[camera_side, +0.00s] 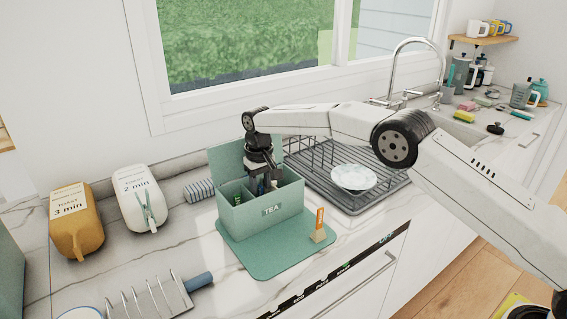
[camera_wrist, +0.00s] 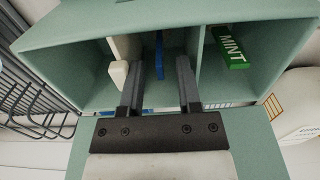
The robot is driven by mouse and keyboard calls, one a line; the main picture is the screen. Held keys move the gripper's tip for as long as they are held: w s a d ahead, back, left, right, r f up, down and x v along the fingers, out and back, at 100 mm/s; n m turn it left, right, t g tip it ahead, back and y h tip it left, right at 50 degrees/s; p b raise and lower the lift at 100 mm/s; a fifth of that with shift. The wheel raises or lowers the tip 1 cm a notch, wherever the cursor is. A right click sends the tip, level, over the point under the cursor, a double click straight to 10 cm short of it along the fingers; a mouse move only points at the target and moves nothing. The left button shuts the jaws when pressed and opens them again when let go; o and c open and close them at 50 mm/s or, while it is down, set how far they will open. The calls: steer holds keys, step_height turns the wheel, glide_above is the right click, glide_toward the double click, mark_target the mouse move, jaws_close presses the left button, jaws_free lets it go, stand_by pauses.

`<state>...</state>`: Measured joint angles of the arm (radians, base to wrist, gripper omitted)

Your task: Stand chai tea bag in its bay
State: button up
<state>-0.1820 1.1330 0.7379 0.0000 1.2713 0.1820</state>
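The teal TEA box (camera_side: 270,211) stands open on a teal mat (camera_side: 262,259), its lid raised behind. My gripper (camera_side: 264,186) points down into the box; in the wrist view its two fingers (camera_wrist: 161,85) are apart, with no item clearly clamped between them. A thin blue packet (camera_wrist: 159,55) stands in the middle bay beyond the fingertips. A green MINT packet (camera_wrist: 231,47) is in the right-hand bay of that view. A cream piece (camera_wrist: 118,74) shows beside the left finger, partly hidden. I cannot read a chai label on anything.
A small orange tag on a tan base (camera_side: 319,228) stands on the mat's right side. Yellow (camera_side: 77,222) and white (camera_side: 141,200) toast-labelled containers stand left.

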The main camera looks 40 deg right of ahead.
steer(key=shift+r, duration=0.1)
step_height(320, 180, up, 12)
stand_by(1.0)
steer(key=shift+r, duration=0.1)
steer(key=shift+d, duration=0.1)
stand_by(0.4)
steer(key=s+d+f+t, duration=0.1)
steer(key=s+d+f, duration=0.2)
steer(key=s, duration=0.8)
steer(key=s+d+f, duration=0.4)
steer(key=s, duration=0.8)
steer(key=s+d+f+t, duration=0.1)
steer(key=s+d+f, duration=0.2)
steer(key=s, duration=0.8)
steer(key=shift+s+d+f+t, duration=0.2)
steer(key=shift+d+f+t, duration=0.15)
steer(key=shift+d, duration=0.3)
